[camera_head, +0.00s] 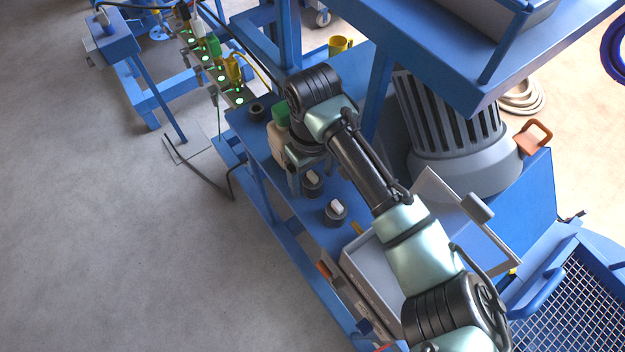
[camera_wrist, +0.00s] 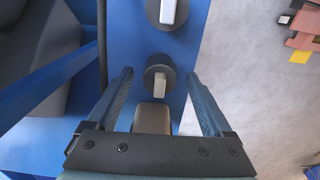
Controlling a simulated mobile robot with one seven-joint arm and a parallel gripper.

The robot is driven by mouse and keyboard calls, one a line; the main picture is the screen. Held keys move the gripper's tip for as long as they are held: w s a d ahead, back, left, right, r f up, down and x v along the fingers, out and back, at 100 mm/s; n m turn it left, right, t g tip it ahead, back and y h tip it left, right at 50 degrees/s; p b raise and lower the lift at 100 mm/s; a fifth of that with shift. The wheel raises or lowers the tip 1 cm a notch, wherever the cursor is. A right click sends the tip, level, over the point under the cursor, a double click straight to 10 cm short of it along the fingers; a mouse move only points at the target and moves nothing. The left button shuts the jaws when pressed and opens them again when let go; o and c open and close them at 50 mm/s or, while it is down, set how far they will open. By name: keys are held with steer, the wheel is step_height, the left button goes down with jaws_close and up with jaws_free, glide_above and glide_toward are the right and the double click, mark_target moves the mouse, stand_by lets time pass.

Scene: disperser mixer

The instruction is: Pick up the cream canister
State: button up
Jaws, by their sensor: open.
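The cream canister (camera_head: 276,142), with a green part (camera_head: 282,116) at its top, stands on the blue bench in the head view. My arm's wrist partly hides its right side. My gripper (camera_head: 294,184) is beside it, on the near side, just left of a dark round knob. In the wrist view my gripper (camera_wrist: 160,88) has its two fingers wide apart. A shaded brown-grey block (camera_wrist: 152,118) shows between the finger bases; I cannot tell whether it is part of the canister. No grip on anything is visible.
A black ring-like piece (camera_head: 256,112) and a yellow cup (camera_head: 339,46) are behind. A large grey motor housing (camera_head: 450,130) stands right.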

jaws_close()
stand_by(0.3)
